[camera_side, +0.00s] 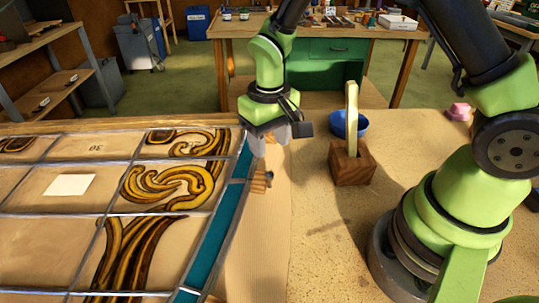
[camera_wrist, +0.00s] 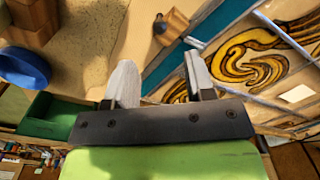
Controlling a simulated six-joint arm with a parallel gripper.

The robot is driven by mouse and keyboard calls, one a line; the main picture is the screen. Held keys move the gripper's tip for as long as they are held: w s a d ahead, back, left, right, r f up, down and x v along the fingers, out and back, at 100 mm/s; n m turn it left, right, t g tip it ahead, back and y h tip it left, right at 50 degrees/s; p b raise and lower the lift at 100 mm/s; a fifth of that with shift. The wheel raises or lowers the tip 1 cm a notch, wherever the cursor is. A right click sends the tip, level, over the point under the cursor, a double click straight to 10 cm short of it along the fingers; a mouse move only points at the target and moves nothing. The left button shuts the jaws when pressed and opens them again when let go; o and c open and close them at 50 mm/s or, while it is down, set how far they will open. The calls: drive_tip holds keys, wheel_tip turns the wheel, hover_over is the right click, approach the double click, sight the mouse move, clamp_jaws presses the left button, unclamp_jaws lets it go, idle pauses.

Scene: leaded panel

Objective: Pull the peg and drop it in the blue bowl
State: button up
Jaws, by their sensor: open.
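A small wooden block with a dark peg-like knob (camera_side: 268,176) sits against the right edge of the leaded panel (camera_side: 233,195). The block also shows in the wrist view (camera_wrist: 174,26), past my fingertips. My gripper (camera_side: 270,140) is open and empty, pointing down above the panel's right edge. Its pale fingers stand apart in the wrist view (camera_wrist: 159,62), with nothing between them. The blue bowl (camera_side: 361,125) stands on the bench, right of my gripper, partly behind a wooden block. It also shows at the left of the wrist view (camera_wrist: 24,70).
A wooden block (camera_side: 345,172) with an upright cream strip (camera_side: 352,110) stands in front of the bowl. A pink object (camera_side: 460,111) lies at the back right. The bench between panel and wooden block is clear. A pale card (camera_side: 70,185) lies on the panel.

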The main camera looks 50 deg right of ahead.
sight(269, 173)
wheel_tip(269, 173, down, 7)
drive_tip(key=shift+f, duration=0.1)
idle(0.3)
clamp_jaws()
drive_tip(key=c, duration=0.8)
unclamp_jaws()
clamp_jaws()
drive_tip(key=shift+r, duration=1.75)
drive_tip(key=shift+r, duration=0.15)
